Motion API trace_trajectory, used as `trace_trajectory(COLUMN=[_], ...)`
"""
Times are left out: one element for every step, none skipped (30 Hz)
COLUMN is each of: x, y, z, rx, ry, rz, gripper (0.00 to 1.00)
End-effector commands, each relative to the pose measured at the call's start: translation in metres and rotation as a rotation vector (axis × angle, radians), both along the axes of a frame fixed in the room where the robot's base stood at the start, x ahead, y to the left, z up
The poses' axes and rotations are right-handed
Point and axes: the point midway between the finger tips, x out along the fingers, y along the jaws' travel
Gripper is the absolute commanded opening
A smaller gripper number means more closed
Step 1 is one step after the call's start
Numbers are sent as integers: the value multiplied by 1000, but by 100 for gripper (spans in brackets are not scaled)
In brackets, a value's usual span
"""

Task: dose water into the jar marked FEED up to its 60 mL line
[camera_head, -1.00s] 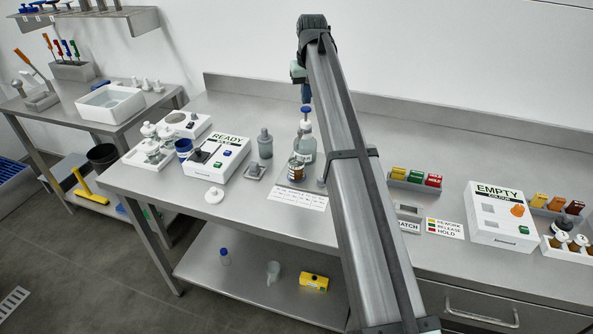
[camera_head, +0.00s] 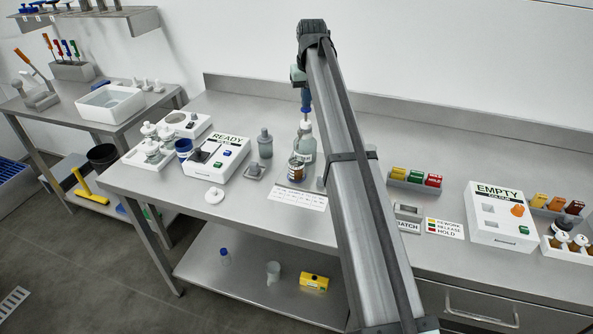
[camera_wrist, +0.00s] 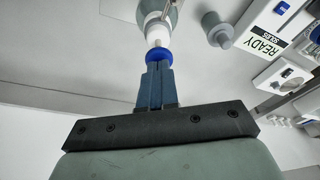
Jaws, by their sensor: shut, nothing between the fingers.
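A dispenser bottle (camera_head: 305,146) with a white neck and blue top knob stands on the bench, left of my arm. My gripper (camera_head: 306,109) points down at its top. In the wrist view, the shut fingers (camera_wrist: 156,66) meet the blue knob (camera_wrist: 159,55), with nothing between them; the white neck (camera_wrist: 155,32) lies beyond. A small brown jar with a pale label (camera_head: 297,170) stands in front of the bottle. Its label, lines and fill level are too small to read, so I cannot confirm it is the FEED jar. No falling water can be made out.
A grey bottle (camera_head: 265,143) and the white READY box (camera_head: 216,156) stand to the left. A printed card (camera_head: 298,198) lies in front of the jar. The EMPTY box (camera_head: 497,218) and a coloured block rack (camera_head: 414,184) are right of my arm.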

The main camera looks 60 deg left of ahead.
Motion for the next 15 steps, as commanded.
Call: trace_trajectory(x=[0, 0, 0, 0, 0, 0, 0, 0, 0, 0, 0, 0, 0, 0, 0], y=[0, 0, 0, 0, 0, 0, 0, 0, 0, 0, 0, 0, 0, 0, 0], z=[-2, -3, -5, -6, -7, -8, -9, -10, -12, -13, -14, -15, -16, -17, -19], rx=[0, 0, 0, 0, 0, 0, 0, 1, 1, 1, 1, 1, 1, 1, 1], ry=[0, 0, 0, 0, 0, 0, 0, 0, 0, 0, 0, 0, 0, 0, 0], rz=[0, 0, 0, 0, 0, 0, 0, 0, 0, 0, 0, 0, 0, 0, 0], gripper=[0, 0, 0, 0, 0, 0, 0, 0, 0, 0, 0, 0, 0, 0, 0])
